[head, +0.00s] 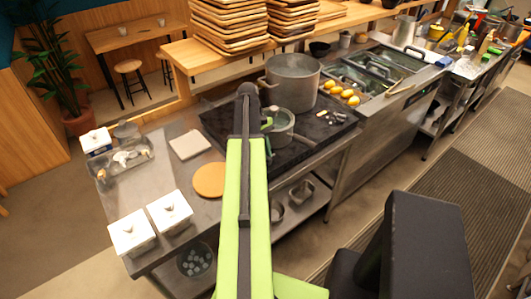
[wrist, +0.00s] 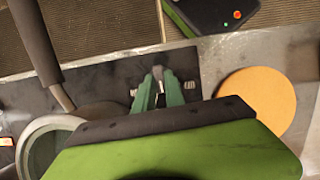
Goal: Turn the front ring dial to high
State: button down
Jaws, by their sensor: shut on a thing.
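My gripper (wrist: 157,80) is over the front edge of the dark stovetop (wrist: 105,75) in the wrist view, its green fingers close together. It is shut on what looks like the front ring dial (wrist: 159,72), a small grey piece at the fingertips. The fingers cover most of the dial, so its pointing cannot be read. Small light marks lie on either side on the dark surface. In the head view my arm hides the dial; the stovetop (head: 318,125) shows behind it.
A grey saucepan (wrist: 37,140) with a long dark handle stands left of my gripper; it also shows in the head view (head: 281,130). A large pot (head: 292,85) stands behind it. A round orange board (wrist: 257,100) lies to the right on the steel counter.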

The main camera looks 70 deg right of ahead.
jog(key=c, duration=1.4)
grip_release()
jog(key=p+v, duration=1.6)
jog(key=v, duration=0.1)
jog(key=shift+r, duration=0.15)
jog(key=shift+w, duration=0.2)
